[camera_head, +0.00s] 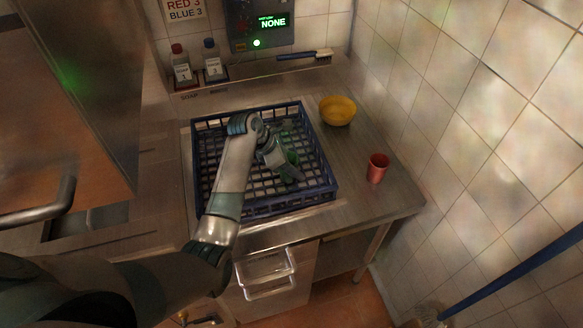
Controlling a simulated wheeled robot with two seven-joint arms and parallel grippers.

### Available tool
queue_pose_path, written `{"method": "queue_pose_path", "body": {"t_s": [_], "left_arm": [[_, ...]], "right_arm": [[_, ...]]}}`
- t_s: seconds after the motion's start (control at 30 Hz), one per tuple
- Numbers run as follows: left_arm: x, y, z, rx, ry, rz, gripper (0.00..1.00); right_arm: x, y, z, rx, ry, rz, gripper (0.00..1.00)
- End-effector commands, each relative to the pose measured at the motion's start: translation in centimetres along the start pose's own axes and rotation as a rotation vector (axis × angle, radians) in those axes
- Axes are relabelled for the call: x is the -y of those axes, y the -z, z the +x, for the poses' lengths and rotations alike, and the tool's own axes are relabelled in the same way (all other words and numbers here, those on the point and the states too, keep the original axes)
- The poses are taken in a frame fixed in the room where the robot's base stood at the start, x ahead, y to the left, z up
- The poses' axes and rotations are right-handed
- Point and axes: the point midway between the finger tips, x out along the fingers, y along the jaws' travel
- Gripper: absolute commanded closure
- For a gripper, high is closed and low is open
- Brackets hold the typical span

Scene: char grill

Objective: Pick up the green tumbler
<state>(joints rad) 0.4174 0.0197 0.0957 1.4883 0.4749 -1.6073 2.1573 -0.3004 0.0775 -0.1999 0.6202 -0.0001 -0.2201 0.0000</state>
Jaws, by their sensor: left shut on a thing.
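The green tumbler (292,157) is inside the blue dish rack (328,187), right of the rack's middle. My left arm reaches in over the rack from the lower left. My left gripper (289,169) is at the tumbler and shut on it. The hand hides part of the tumbler, and I cannot tell whether its base touches the rack floor. My right gripper is not in view.
A yellow bowl (338,111) and a red tumbler (377,168) stand on the metal counter right of the rack. Two bottles (181,66) (212,61) and a brush (305,55) are at the back. A tiled wall bounds the right side.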

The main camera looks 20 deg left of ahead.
Motion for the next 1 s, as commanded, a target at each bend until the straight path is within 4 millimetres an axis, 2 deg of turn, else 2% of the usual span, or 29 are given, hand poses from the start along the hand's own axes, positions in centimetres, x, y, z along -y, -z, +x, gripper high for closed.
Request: {"method": "queue_pose_path", "body": {"t_s": [0.23,0.43,0.83,1.0], "left_arm": [[-0.1,-0.7,-1.0,0.003,-0.003,0.001,0.81],[-0.1,-2.3,-3.4,0.005,-0.005,0.003,0.81],[7.1,-5.9,-5.8,0.006,-0.001,0.002,0.81],[9.5,-7.3,-7.3,0.001,-0.002,0.002,0.81]], "right_arm": [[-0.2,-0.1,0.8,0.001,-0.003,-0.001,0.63],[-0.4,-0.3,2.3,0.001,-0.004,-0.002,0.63],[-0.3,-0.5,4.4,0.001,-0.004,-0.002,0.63],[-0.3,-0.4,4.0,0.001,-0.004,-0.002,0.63]]}}
